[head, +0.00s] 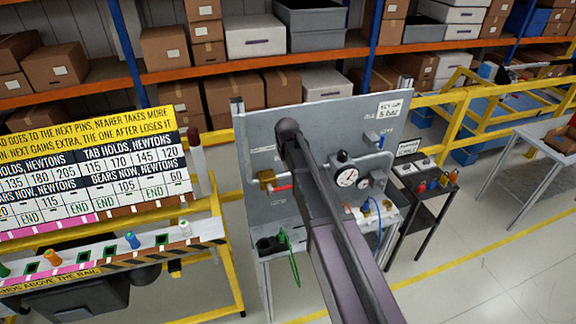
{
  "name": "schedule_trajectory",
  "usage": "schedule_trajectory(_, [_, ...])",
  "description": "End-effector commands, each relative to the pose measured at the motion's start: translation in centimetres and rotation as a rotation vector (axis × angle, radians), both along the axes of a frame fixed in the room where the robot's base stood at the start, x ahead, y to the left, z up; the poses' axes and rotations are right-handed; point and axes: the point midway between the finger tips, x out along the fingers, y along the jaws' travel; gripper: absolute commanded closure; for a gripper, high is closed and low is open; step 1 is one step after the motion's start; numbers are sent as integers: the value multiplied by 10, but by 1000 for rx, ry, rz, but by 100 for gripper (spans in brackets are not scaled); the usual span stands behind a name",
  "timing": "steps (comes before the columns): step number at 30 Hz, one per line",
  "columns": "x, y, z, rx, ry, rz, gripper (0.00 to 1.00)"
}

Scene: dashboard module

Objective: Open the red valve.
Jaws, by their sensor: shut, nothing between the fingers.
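A grey upright panel (258,135) stands in the middle of the head view with pipes, gauges and valves on it. A brass valve body (266,178) sits at its left side, with a red lever (281,188) that points to the right, roughly level. The lever's right end lies close to my arm in the picture; I cannot tell whether they touch. My arm crosses the panel from the lower right up to a dark rounded joint and hides the panel's middle. My gripper does not show.
A round gauge (347,176) is right of my arm. A green cord (291,262) and a blue hose (379,228) hang at the panel's lower part. A small black table (424,184) stands right, a yellow-framed pin station (221,215) left. Floor is clear at lower right.

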Motion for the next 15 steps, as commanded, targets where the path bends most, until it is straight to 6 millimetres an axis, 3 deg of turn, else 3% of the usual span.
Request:
schedule_trajectory(6, [-3,-1,18,0,0,0,100])
schedule_trajectory(15, [-4,-2,23,0,0,-1,100])
